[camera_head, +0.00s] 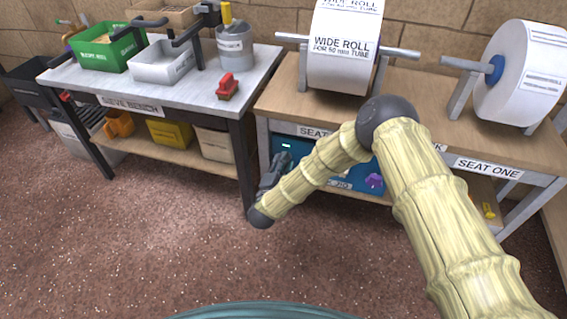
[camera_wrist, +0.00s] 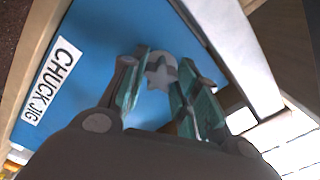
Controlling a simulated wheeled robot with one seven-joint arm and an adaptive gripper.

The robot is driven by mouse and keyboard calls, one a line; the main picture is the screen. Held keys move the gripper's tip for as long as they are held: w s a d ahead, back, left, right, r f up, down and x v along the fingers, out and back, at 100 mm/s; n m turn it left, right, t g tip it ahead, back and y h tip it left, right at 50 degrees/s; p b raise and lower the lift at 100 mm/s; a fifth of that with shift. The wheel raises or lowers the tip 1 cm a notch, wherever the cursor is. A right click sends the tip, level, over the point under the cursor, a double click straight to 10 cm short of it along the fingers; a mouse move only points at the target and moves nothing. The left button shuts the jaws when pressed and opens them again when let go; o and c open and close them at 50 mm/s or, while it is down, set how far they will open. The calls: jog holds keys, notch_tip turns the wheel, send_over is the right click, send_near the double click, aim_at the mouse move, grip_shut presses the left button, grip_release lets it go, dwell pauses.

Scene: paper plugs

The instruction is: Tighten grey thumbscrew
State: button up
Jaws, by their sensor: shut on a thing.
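The grey thumbscrew (camera_wrist: 159,71) shows in the wrist view as a star-shaped knob on the blue face of the chuck jig (camera_wrist: 98,40). My gripper (camera_wrist: 163,66) has one finger on each side of the knob and is shut on it. In the head view my gripper (camera_head: 277,168) is at the left end of the blue jig (camera_head: 320,171), under the bench top; the thumbscrew is hidden there. How far the screw is turned in cannot be told.
A purple knob (camera_head: 374,181) is on the jig's right part. Above stands the roll bench (camera_head: 420,92) with two large paper rolls. The sieve bench (camera_head: 190,91) at left holds a green bin (camera_head: 108,52), a grey tray (camera_head: 162,64) and a red brush (camera_head: 228,88). The floor in front is clear.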

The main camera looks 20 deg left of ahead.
grip_shut()
jog(key=m, duration=0.3)
dwell(0.4)
jog(key=o, duration=0.6)
grip_release()
